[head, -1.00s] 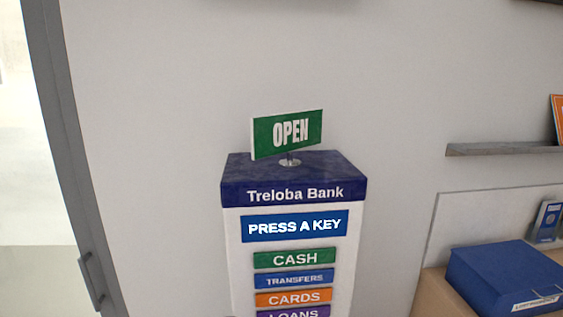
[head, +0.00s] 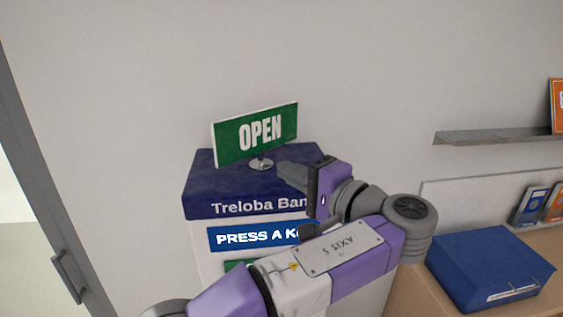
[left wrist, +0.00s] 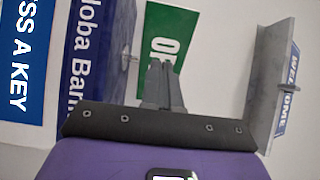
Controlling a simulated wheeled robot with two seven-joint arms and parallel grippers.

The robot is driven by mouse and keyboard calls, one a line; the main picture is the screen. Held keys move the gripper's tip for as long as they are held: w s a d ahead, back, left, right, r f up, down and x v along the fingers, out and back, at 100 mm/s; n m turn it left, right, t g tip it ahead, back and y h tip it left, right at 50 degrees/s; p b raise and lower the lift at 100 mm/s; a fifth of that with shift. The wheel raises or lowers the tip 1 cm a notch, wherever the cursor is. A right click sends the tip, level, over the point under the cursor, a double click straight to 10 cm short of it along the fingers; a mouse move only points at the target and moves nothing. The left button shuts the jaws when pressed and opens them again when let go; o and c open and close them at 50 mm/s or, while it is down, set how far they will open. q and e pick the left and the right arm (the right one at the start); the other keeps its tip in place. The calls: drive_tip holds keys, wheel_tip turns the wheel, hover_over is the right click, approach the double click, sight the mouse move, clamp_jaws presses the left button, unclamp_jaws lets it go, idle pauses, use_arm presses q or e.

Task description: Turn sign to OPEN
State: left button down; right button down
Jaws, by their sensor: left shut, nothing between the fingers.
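The green OPEN sign (head: 258,134) stands on a small round metal base on top of the dark blue kiosk head (head: 240,176), its OPEN face turned toward me at a slant. My left gripper (head: 284,172) is shut and empty, just right of the sign's base and low over the kiosk top. In the left wrist view the shut fingers (left wrist: 162,85) point toward the green sign (left wrist: 168,35), overlapping its lower part; I cannot tell whether they touch it. My right gripper is not in view.
My left arm covers part of the kiosk's front and its PRESS A KEY panel (head: 252,237). A blue box (head: 490,268) sits on a counter at the right. A grey wall shelf (head: 490,137) is at the upper right. A door handle (head: 68,277) shows at the left.

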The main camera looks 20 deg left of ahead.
sight(239, 148)
use_arm(q)
drive_tip(key=p+x, duration=0.2)
drive_tip(key=x, duration=0.9)
drive_tip(key=shift+s+a, duration=0.15)
drive_tip(key=shift+a, duration=0.1)
drive_tip(key=shift+w+a, duration=0.35)
drive_tip(key=shift+a, duration=0.2)
drive_tip(key=shift+f, duration=0.1)
